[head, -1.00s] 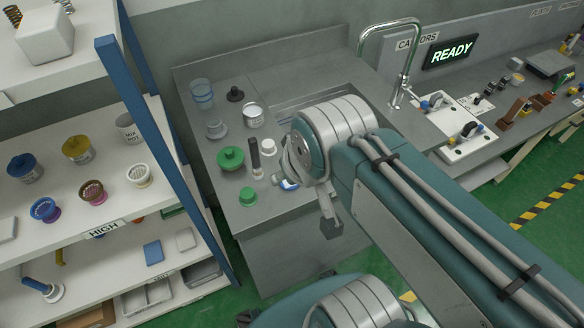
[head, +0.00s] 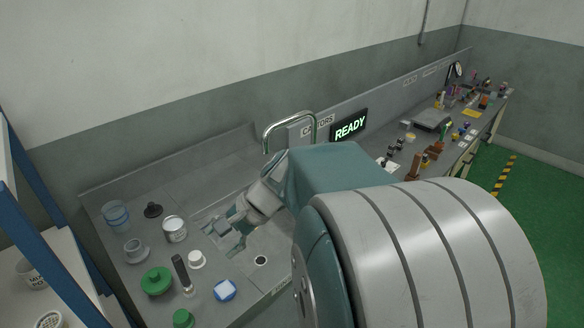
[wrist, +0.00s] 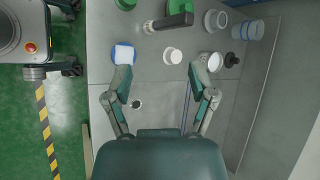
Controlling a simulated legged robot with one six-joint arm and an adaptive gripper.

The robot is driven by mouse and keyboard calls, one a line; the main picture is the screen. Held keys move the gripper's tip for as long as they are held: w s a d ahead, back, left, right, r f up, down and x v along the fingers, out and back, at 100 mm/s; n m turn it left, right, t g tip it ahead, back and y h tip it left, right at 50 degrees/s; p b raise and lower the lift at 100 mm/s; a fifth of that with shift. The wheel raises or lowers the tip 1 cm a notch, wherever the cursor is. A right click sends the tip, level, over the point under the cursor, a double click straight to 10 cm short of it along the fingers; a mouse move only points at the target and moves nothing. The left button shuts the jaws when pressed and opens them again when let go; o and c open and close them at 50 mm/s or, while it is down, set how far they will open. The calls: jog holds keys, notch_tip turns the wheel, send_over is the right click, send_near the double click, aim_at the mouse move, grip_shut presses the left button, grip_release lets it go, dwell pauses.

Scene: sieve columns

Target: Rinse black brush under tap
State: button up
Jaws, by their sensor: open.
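A tall dark object, which looks like the black brush (head: 182,272), stands on the left part of the steel counter. In the wrist view, the dark brush (wrist: 168,21) shows at the top, beyond the fingertips. The curved metal tap (head: 290,132) rises at the back, partly behind my arm. A drain hole (head: 260,261) shows in the steel surface. My gripper (head: 222,238) is over this surface, right of the brush and apart from it. In the wrist view my gripper (wrist: 160,76) has its two fingers spread wide with nothing between them.
A white cup (head: 196,259), a blue-and-white block (head: 225,290), a green knobbed lid (head: 157,281) and a labelled can (head: 174,229) crowd around the brush. A clear blue cup (head: 116,214) and a black knobbed piece (head: 153,210) stand farther back. A blue-posted shelf (head: 50,209) borders the left.

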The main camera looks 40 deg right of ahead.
jog(key=w+d+f+m+t+h, duration=0.1)
jog(key=d+f+m+t, duration=0.25)
jog(key=d+m, duration=0.45)
jog(key=d+f+m+t+h, duration=0.15)
jog(key=d+m+t, duration=0.25)
jog(key=d, duration=0.8)
jog(key=w+d+f+m+t+h, duration=0.1)
jog(key=d+f+m+t, duration=0.2)
jog(key=d+m, duration=0.5)
jog(key=s+d+f+m+t+h, duration=0.1)
jog(key=s+d+f+m+h, duration=0.25)
jog(key=d, duration=0.35)
jog(key=s+d+f+m+t+h, duration=0.1)
jog(key=s+d+f+m+h, duration=0.2)
jog(key=d, duration=0.4)
jog(key=shift+n, duration=0.35)
jog(key=w, duration=0.3)
jog(key=w+d+r, duration=0.1)
jog(key=w, duration=0.2)
jog(key=w+d, duration=0.1)
jog(key=w, duration=0.2)
jog(key=shift+w+r, duration=0.2)
jog(key=shift+r, duration=0.05)
jog(key=shift+r, duration=0.15)
grip_shut()
